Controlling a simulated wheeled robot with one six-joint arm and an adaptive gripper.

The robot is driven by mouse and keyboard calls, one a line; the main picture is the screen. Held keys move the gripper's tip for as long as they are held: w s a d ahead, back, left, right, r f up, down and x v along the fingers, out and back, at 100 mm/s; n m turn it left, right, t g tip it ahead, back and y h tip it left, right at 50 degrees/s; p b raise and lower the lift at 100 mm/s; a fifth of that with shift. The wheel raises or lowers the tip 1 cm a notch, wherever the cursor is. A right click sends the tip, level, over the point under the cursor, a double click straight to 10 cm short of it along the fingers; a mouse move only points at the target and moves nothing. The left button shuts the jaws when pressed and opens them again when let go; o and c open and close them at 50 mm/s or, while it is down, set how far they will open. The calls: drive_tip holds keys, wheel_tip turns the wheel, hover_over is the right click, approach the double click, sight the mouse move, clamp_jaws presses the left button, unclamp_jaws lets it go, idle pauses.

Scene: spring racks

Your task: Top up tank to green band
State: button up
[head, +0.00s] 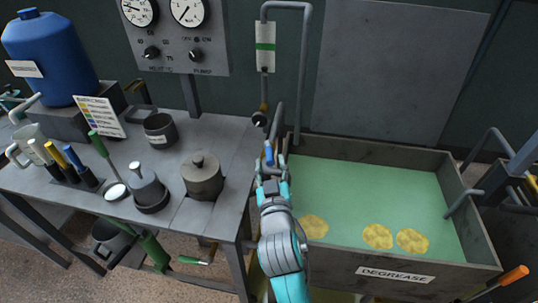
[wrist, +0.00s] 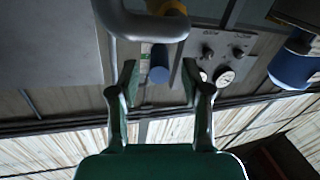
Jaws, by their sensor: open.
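The tank (head: 365,262), labelled DEGREASE, holds green liquid with several yellow patches on it. A white gauge plate with a green band (head: 265,46) hangs on the wall pipe behind the tank's left end; a level mark on it is too small to read. My gripper (head: 270,172) is open above the tank's left end. A small blue handle (head: 268,153) shows just past its fingertips.
A bench (head: 228,172) left of the tank carries a lidded pot (head: 202,177), a dark cup (head: 160,131), several coloured-handled tools and a blue drum (head: 48,55). A gauge panel (head: 172,35) stands behind. An orange-handled tool (head: 513,275) is at lower right.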

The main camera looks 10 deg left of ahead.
sight(270, 156)
drive_tip(key=shift+x, duration=1.9)
clamp_jaws()
